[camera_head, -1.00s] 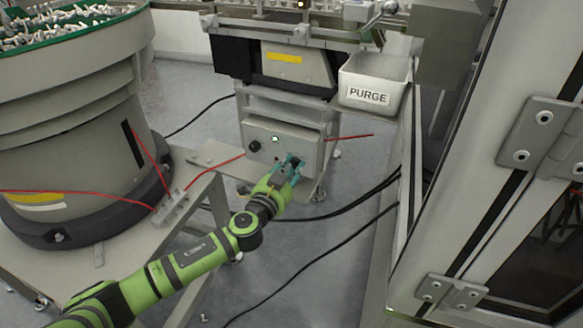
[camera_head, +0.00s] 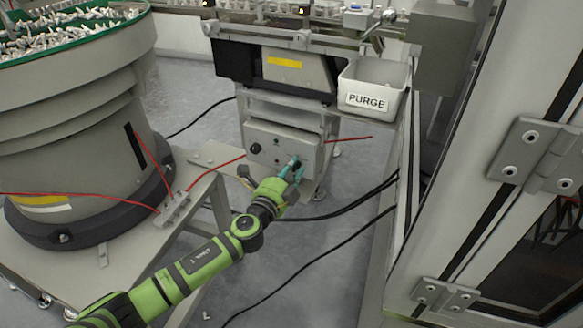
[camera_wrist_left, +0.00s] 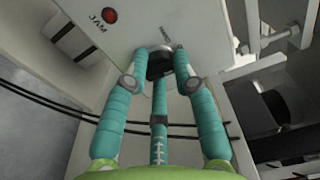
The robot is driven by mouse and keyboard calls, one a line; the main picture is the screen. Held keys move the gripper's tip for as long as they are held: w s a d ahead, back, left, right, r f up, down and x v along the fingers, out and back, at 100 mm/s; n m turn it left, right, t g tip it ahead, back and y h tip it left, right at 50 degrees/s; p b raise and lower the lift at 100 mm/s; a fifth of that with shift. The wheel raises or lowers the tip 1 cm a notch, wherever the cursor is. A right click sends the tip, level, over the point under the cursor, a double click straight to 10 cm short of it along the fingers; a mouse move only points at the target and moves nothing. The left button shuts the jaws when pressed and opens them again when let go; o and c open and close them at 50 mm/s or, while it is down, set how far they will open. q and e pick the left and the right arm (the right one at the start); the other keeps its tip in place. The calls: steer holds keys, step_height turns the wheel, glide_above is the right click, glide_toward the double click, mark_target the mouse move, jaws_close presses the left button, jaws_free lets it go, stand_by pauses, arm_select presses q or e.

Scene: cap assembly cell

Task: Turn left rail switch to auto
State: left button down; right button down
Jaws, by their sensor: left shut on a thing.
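The rail control box (camera_head: 311,150) is a light grey panel under the rail in the head view. My left gripper (camera_head: 294,168) is at the lower right of its front face. The left wrist view shows its teal fingers (camera_wrist_left: 162,75) closed around a black rotary switch knob (camera_wrist_left: 160,64) on the panel. The fingers cover much of the knob, and its pointing direction is unclear. Small lettering beside it is unreadable. A red lamp (camera_wrist_left: 110,15) marked JAM sits to the left. My right gripper is not in view.
A second black knob (camera_head: 255,148) is on the box's left side. A bowl feeder (camera_head: 75,130) stands at the left, a PURGE bin (camera_head: 388,82) at the upper right, and a hinged door frame (camera_head: 440,210) at the right. Cables (camera_head: 345,212) cross the floor.

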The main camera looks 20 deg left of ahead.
arm_select(q)
steer(key=m+p, duration=0.1)
steer(key=m, duration=0.4)
steer(key=shift+d, duration=0.15)
steer(key=shift+m+p, duration=0.35)
steer(key=shift+m, duration=0.85)
steer(key=shift+f+m, duration=0.1)
steer(key=shift+m, duration=0.4)
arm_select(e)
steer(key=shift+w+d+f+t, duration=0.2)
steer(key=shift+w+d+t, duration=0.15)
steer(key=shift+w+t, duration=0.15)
arm_select(q)
steer(key=shift+s, duration=0.1)
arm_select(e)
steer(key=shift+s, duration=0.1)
arm_select(q)
steer(key=c, duration=1)
jaws_free()
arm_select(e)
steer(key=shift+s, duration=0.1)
arm_select(q)
steer(key=s, duration=0.4)
steer(key=s+a, duration=0.1)
steer(key=s, duration=0.6)
steer(key=shift+s+a, duration=0.35)
steer(key=shift+s, duration=0.05)
